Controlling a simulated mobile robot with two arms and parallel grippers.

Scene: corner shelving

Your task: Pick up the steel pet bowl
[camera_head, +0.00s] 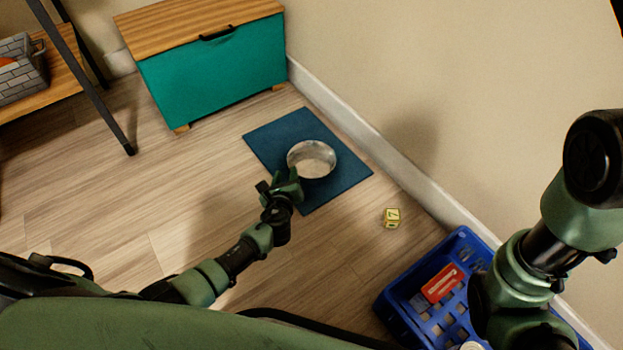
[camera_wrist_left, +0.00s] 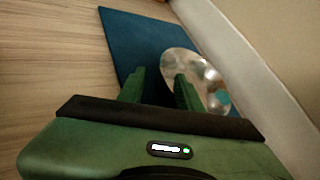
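The steel pet bowl (camera_head: 312,158) is round, shiny and upright on a dark blue mat (camera_head: 272,136) on the floor. My left gripper (camera_head: 288,184) is at the near left side of the bowl, low over the mat. In the left wrist view, the gripper's two green fingers (camera_wrist_left: 160,88) are spread apart. The right-hand finger overlaps the bowl (camera_wrist_left: 203,68), and the left-hand finger is outside it over the mat (camera_wrist_left: 122,35). The near side of the bowl is partly hidden, and I cannot tell whether a finger touches it. My right gripper is not in view.
A wall with a white baseboard (camera_head: 350,120) runs close behind the mat. A teal cabinet (camera_head: 215,85) stands behind left. A small yellow number block (camera_head: 391,218) and a blue crate (camera_head: 392,308) with items are at the right.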

